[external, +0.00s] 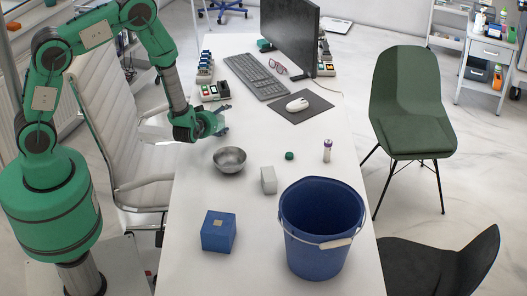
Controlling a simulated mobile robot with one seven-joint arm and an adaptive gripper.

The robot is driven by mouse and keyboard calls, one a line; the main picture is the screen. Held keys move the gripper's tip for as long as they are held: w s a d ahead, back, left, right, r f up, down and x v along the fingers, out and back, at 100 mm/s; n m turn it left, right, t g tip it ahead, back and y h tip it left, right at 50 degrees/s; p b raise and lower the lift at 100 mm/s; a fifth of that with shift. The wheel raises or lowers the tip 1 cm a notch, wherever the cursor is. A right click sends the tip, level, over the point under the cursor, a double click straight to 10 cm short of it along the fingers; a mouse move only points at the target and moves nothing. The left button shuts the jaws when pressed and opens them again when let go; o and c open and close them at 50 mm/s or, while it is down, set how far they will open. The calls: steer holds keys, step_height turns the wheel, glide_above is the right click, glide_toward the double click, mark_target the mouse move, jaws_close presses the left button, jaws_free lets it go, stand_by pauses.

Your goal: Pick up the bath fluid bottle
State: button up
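A small upright white bottle with a purple band (327,151) stands on the white desk (195,270), right of the middle; it looks like the bath fluid bottle, but its label is too small to read. My gripper (220,122) is at the desk's left edge, above the surface and well to the left of the bottle. Its fingers are small and partly hidden, so whether they are open or shut is unclear. No object shows clearly in it.
Between gripper and bottle stand a metal bowl (229,160) and a small green round object (289,156). A white block (268,180), blue box (218,232) and blue bucket (318,240) stand nearer the front. A keyboard (255,76), mouse (297,104) and monitor (289,35) are behind.

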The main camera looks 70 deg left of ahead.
steer(key=c, duration=0.8)
steer(key=shift+r, duration=0.4)
steer(key=shift+s+d+r+p, duration=0.5)
steer(key=shift+s+d+r, duration=0.25)
steer(key=shift+s, duration=1.75)
steer(key=shift+s+d+r+p, duration=0.45)
steer(key=shift+s+d+r, duration=0.3)
steer(key=shift+s, duration=1.75)
steer(key=shift+s+d+r+p, duration=0.55)
steer(key=shift+s+d, duration=0.35)
steer(key=shift+s, duration=1.6)
steer(key=shift+s, duration=0.1)
